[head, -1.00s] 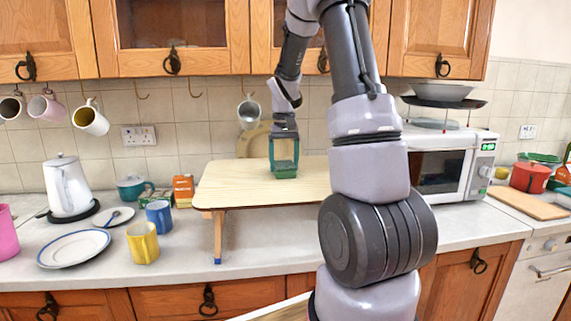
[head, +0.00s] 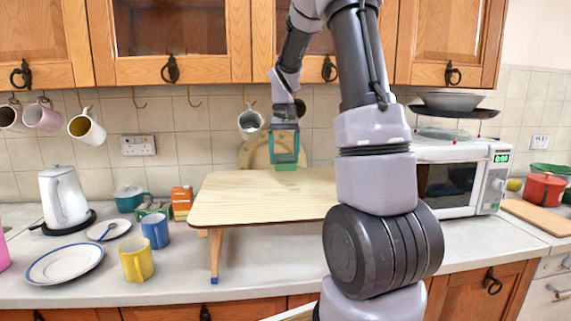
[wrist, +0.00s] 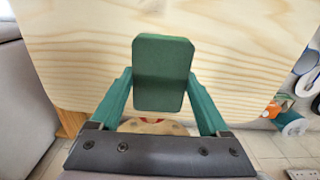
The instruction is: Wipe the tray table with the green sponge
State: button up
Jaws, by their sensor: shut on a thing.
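The tray table (head: 240,200) is a pale wooden board on short legs, standing on the counter. Its wood grain fills much of the wrist view (wrist: 70,50). My gripper (head: 285,160) is over the back part of the table, fingers pointing down. It is shut on the green sponge (wrist: 162,72), a dark green block held between its two green fingers. In the head view the sponge (head: 286,166) shows at the fingertips and appears raised above the board, though the exact gap is hard to tell.
A yellow mug (head: 136,259), blue mug (head: 156,229), plate (head: 66,264) and white kettle (head: 63,196) stand left of the table. A microwave (head: 455,185) is at right. Mugs hang behind, one (head: 250,124) near my gripper. The tabletop is otherwise clear.

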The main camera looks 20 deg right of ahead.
jog(key=shift+r, duration=1.45)
